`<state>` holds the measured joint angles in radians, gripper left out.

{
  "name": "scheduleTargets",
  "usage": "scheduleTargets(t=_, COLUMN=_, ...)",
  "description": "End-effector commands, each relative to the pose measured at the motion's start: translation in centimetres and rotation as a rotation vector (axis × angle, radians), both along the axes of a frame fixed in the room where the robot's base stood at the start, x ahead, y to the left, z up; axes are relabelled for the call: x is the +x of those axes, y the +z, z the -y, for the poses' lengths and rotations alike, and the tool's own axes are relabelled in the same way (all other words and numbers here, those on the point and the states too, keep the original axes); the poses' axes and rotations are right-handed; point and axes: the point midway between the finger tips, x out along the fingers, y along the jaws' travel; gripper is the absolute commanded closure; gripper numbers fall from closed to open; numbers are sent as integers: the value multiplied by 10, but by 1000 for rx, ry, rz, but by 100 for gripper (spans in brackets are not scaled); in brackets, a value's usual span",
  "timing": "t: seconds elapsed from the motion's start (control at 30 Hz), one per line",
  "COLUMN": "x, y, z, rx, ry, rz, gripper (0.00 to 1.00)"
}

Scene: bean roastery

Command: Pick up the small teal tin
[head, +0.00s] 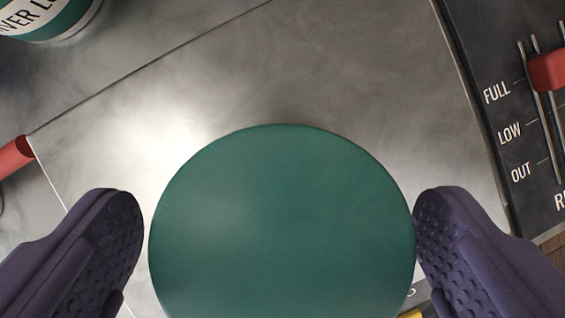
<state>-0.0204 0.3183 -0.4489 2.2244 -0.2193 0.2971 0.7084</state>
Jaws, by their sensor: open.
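The teal tin (282,225) shows as a large round teal top at the bottom middle of the head view, and its lower edge is cut off by the frame. My gripper (280,250) is open, with one purple padded finger on each side of the tin. The left finger stands a little apart from the tin. The right finger is at the tin's right edge, and I cannot tell whether it touches. The tin's side wall and base are hidden beneath its top.
A larger teal and white labelled container (45,18) stands at the top left. A dark panel (500,185) marked FULL, LOW and OUT, with a red slider knob (549,71), lies at the right. A red part (14,156) is at the left edge. The metal surface (330,70) beyond the tin is clear.

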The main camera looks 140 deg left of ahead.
Motion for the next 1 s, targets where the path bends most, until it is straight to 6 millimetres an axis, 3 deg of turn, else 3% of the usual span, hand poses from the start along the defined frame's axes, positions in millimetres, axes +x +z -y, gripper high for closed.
scheduleTargets(t=0.2, x=6, y=-37, z=11, rx=0, ry=-2, rz=0, gripper=0)
scheduleTargets(t=0.47, x=8, y=-39, z=12, rx=-1, ry=0, rz=2, gripper=0)
scheduleTargets(t=0.7, x=8, y=-39, z=12, rx=0, ry=0, rz=1, gripper=55)
scheduleTargets(t=0.77, x=8, y=-39, z=12, rx=-1, ry=0, rz=2, gripper=64)
scheduleTargets(t=1.0, x=8, y=-37, z=12, rx=-1, ry=0, rz=2, gripper=64)
